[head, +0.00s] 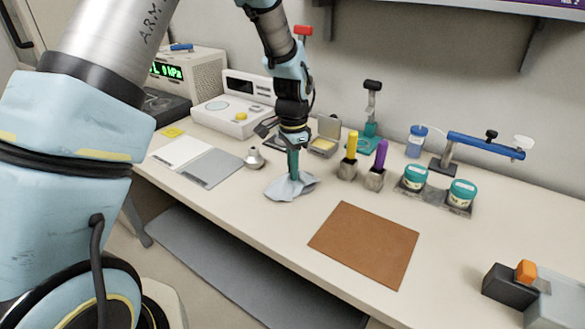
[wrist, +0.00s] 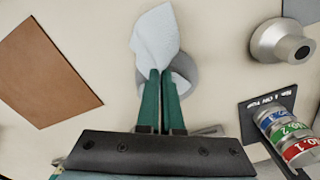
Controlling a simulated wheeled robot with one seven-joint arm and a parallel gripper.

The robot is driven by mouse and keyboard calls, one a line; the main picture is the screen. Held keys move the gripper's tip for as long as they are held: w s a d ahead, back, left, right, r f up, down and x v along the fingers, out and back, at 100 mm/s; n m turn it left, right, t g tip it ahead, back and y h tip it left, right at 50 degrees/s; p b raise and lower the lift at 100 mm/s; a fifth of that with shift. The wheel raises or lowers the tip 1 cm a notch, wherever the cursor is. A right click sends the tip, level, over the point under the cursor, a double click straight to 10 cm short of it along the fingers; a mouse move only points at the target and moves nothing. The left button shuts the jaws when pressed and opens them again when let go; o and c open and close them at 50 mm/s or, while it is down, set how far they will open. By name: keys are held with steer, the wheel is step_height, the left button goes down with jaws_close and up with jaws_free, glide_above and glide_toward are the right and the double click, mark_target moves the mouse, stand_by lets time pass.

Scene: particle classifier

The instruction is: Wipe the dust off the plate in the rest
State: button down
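My gripper (head: 293,170) is low over the middle of the bench, its green fingers together on a pale cloth (head: 284,188). In the wrist view the gripper (wrist: 161,76) has its fingertips closed on the cloth (wrist: 155,32), which sticks out beyond them. A grey round shape (wrist: 184,76) lies under the cloth and fingers; I cannot tell what it is. Whether the cloth touches the bench is unclear. A small grey upright panel (head: 329,126) stands behind a tan-topped piece (head: 322,145). I cannot tell for sure which thing is the plate in the rest; no dust is discernible.
A metal cone-shaped piece (head: 254,158) stands left of the cloth. Yellow-handled (head: 351,145) and purple-handled (head: 380,155) tools stand in blocks to the right. A brown mat (head: 366,243) lies bare at front right. Labelled cylinders (wrist: 286,132) show in the wrist view. Teal-lidded jars (head: 415,177) stand farther right.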

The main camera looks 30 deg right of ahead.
jaws_free()
stand_by(0.7)
steer(key=shift+f, duration=0.1)
